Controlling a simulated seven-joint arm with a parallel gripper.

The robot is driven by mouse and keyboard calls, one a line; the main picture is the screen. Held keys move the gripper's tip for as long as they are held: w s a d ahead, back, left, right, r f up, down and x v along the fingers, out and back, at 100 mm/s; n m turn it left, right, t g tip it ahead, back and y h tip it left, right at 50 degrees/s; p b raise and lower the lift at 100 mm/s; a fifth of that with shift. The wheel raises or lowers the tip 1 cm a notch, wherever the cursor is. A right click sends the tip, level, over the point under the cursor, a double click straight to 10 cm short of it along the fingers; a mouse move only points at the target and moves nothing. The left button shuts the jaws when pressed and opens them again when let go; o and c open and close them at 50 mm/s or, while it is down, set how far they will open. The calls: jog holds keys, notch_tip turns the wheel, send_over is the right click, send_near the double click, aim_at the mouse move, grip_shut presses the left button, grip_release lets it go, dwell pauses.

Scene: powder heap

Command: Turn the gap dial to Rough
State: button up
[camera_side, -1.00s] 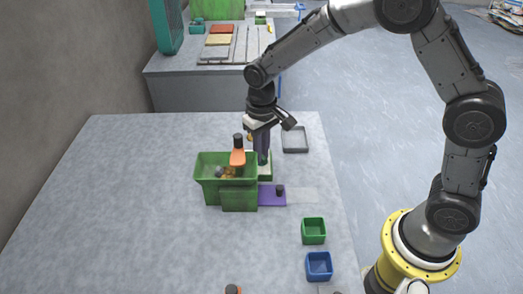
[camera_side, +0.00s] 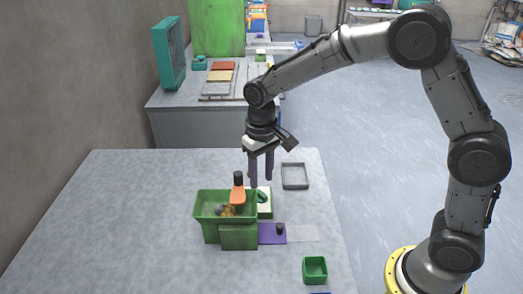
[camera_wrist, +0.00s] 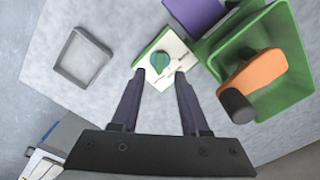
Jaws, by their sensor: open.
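The gap dial (camera_side: 262,196) is a green teardrop-shaped knob on a white plate (camera_side: 264,211), beside the green hopper box (camera_side: 212,228). In the wrist view the knob (camera_wrist: 160,62) sits on the white plate (camera_wrist: 174,46), which has small dark marks too small to read. I cannot tell which mark it points at. My gripper (camera_side: 261,182) is open and empty, with its two dark purple fingers pointing down above the dial, apart from it. In the wrist view the fingertips (camera_wrist: 160,74) frame the knob from both sides.
An orange scoop (camera_side: 238,195) with a black end stands at the hopper. A purple slide (camera_side: 271,235) with a dark knob lies in front of the plate. A grey tray (camera_side: 295,186) sits to the right, and a green bin (camera_side: 315,269) nearer. The table's left is clear.

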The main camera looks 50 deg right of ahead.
notch_tip(320, 180, up, 9)
jog(key=shift+r, duration=0.2)
dwell(0.3)
notch_tip(320, 180, up, 5)
jog(key=t, duration=0.1)
send_over(262, 193)
jog(key=s+d, duration=0.2)
jog(key=s+d+r+t, duration=0.25)
jog(key=s+r, duration=0.25)
jog(key=s, duration=0.3)
jog(key=s+d+f+t, duration=0.1)
jog(key=s+f, duration=0.2)
jog(key=s, duration=0.4)
jog(key=s+d+f+n+t, duration=0.1)
jog(key=s+d+f, duration=0.1)
jog(key=s+f, duration=0.2)
jog(key=s, duration=0.3)
jog(key=shift+s+f, duration=0.15)
jog(key=shift+s, duration=0.25)
